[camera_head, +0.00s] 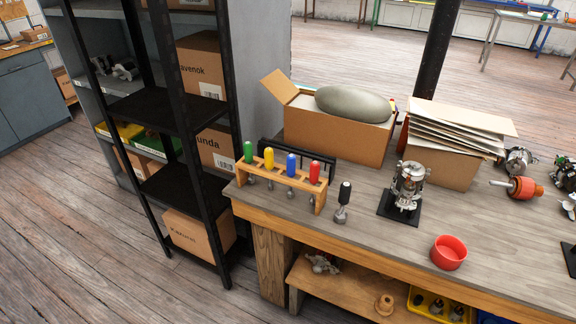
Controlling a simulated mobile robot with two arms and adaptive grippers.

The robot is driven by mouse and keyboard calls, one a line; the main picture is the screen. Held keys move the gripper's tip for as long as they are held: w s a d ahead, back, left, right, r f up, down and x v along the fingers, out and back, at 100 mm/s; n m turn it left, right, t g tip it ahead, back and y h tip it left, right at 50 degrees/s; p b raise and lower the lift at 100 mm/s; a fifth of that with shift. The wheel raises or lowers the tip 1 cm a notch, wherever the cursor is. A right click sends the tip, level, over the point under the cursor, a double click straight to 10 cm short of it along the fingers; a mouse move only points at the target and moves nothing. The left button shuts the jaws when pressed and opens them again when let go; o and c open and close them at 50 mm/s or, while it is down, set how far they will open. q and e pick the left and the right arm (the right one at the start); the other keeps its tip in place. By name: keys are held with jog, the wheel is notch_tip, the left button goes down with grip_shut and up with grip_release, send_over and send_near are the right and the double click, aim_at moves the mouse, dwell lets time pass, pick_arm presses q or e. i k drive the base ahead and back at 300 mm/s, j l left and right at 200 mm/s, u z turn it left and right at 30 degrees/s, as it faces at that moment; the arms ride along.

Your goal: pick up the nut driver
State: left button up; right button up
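Drivers with coloured handles stand upright in a wooden rack (315,206) at the left end of the workbench: a green-handled one (248,152), a yellow one (269,158), a blue one (291,164) and a red one (314,172). A black-handled tool (344,193) with a metal lower part stands upright on the bench just right of the rack, apart from it. The pictures do not label which of these is the nut driver. Neither of my grippers is in view.
The workbench (390,238) also carries an alternator assembly (409,184) on a black base, a red bowl (448,253), an open cardboard box (330,137) and a box of cardboard sheets (436,164). A black shelf post (212,180) stands left. The bench's front edge is mostly clear.

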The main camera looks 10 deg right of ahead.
aim_at(290, 158)
jog(key=i+j+z, duration=0.45)
jog(key=i+j, duration=0.2)
jog(key=j, duration=0.15)
